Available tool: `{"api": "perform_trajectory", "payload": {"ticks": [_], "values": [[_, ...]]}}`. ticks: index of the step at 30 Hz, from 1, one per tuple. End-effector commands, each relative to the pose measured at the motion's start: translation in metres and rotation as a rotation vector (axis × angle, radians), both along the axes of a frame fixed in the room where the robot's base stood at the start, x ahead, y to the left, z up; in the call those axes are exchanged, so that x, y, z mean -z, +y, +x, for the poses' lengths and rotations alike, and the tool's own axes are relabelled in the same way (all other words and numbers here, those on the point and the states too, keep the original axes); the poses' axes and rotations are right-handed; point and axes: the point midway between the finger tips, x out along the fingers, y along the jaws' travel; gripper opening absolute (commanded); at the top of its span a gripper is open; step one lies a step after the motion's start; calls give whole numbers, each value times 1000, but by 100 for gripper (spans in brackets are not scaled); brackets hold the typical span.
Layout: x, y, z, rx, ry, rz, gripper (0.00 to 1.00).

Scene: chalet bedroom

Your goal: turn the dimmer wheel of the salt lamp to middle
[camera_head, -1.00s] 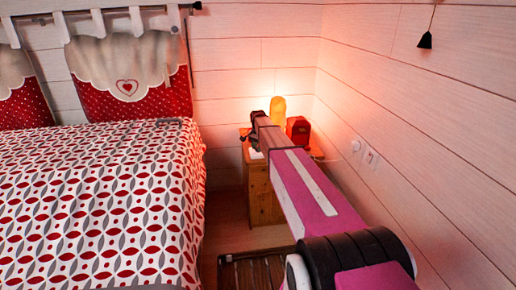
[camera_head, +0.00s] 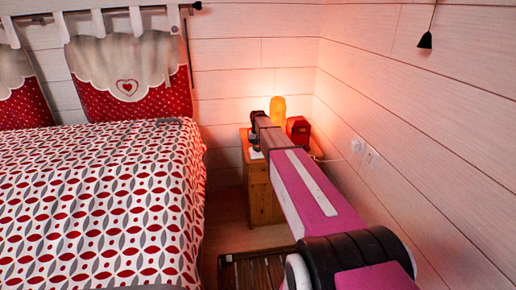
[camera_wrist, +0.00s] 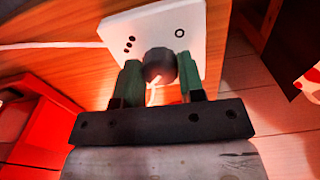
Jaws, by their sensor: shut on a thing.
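The salt lamp (camera_head: 278,111) glows orange on the bedside table, beyond my arm. In the wrist view, the dark round dimmer wheel (camera_wrist: 161,63) sits on a white plate (camera_wrist: 193,30). The plate has a group of small dark dots on its left part and an open ring on its right part. My gripper (camera_wrist: 159,78) has its two green fingers on either side of the wheel, shut on it. A thin pale strand shows just below the wheel. I cannot make out a pointer on the wheel. In the head view, the wheel and fingertips cannot be made out.
The wooden bedside table (camera_head: 259,190) stands in the corner between bed and wall. A red object (camera_head: 298,130) stands beside the lamp. The bed (camera_head: 100,205) fills the left. Sockets (camera_head: 371,155) are on the right wall. A pale cable (camera_wrist: 45,45) runs to the plate.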

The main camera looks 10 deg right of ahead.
Motion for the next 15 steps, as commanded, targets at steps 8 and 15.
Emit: {"api": "perform_trajectory", "payload": {"ticks": [8,15], "values": [[0,0,0,-61,0,0,13],[0,0,0,-68,0,0,13]]}}
